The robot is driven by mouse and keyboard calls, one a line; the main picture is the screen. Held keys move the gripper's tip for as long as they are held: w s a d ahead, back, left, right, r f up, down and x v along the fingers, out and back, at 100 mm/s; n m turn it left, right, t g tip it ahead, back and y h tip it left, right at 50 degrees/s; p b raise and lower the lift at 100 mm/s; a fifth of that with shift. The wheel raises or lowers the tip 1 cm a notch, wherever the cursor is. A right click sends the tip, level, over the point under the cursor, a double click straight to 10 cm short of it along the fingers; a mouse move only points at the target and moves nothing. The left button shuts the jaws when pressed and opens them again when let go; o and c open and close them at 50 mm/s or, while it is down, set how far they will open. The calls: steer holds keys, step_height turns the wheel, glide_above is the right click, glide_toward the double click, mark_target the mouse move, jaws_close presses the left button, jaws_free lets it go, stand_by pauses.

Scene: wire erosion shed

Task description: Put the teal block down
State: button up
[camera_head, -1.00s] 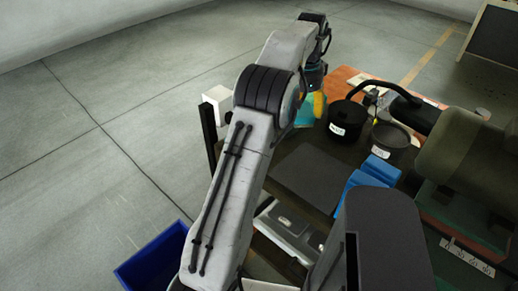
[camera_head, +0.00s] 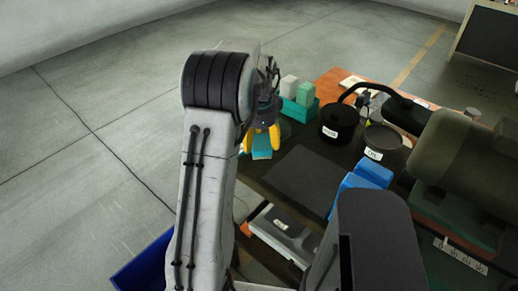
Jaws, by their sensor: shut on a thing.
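My gripper (camera_head: 260,138), with yellow fingertips, is shut on the teal block (camera_head: 262,153). The block hangs between the fingertips near the left edge of the dark bench, at the far left of a dark flat mat (camera_head: 292,181). I cannot tell whether the block touches anything beneath it. My own arm hides part of the bench's left side.
A teal tray (camera_head: 300,112) holding a white and a green block stands behind the gripper. A labelled black pot (camera_head: 338,124) and a round pan (camera_head: 383,139) stand to the right. Blue blocks (camera_head: 373,172) lie beside the mat. A large green motor (camera_head: 462,160) fills the right.

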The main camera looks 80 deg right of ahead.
mark_target(259, 150)
steer(key=shift+w+a+f, duration=0.15)
steer(key=shift+w+a, duration=0.05)
steer(key=shift+w, duration=0.05)
steer(key=shift+f+p, duration=0.1)
steer(key=shift+p, duration=0.45)
steer(key=shift+f+p, duration=0.6)
steer(key=shift+p, duration=0.45)
steer(key=shift+f+p, duration=0.9)
steer(key=shift+p, duration=0.25)
steer(key=shift+f, duration=0.4)
steer(key=shift+f, duration=0.1)
steer(key=o, duration=1.2)
